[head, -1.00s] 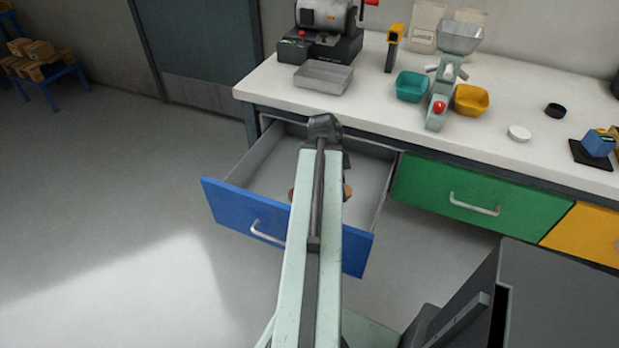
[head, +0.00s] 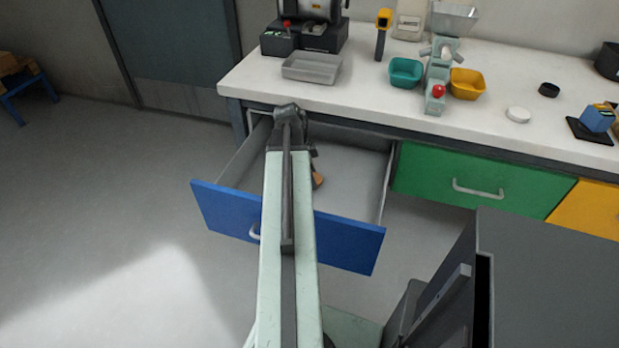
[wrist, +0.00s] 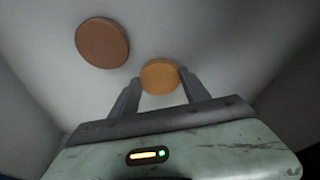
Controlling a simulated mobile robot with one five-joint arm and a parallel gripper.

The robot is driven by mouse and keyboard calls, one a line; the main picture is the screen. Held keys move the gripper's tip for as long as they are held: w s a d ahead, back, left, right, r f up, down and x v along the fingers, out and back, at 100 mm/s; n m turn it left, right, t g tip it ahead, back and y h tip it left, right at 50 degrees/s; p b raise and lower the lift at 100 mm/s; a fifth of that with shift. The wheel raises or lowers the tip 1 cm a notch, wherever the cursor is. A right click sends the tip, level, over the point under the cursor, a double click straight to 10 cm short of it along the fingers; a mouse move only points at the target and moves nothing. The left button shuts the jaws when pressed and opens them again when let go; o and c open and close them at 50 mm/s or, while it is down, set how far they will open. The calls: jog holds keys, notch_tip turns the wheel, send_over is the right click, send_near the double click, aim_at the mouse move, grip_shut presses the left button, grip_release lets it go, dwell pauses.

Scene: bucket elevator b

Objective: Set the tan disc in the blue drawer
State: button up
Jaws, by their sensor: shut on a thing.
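The blue drawer (head: 345,240) is pulled open below the bench, and its grey interior shows. My gripper (wrist: 160,80) is inside or just over the drawer, pointing down. In the wrist view its two fingers are closed on the tan disc (wrist: 159,75). A darker brown disc (wrist: 102,42) lies on the drawer floor, up and left of the held disc in the wrist view. Whether the tan disc touches the floor is unclear.
The drawer's side walls stand close around my gripper. The white bench top (head: 370,97) overhangs the drawer's back, with a grey tray (head: 311,68) near its edge. A shut green drawer (head: 480,185) is to the right. The drawer's right side has bare floor.

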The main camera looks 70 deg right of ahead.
jog(key=shift+w+a+f, duration=0.1)
jog(key=shift+w, duration=0.05)
jog(key=o, duration=1.4)
jog(key=p+v, duration=1.1)
jog(key=v, duration=0.1)
jog(key=shift+r+p, duration=0.3)
jog(key=shift+p, duration=0.1)
jog(key=shift+f, duration=0.1)
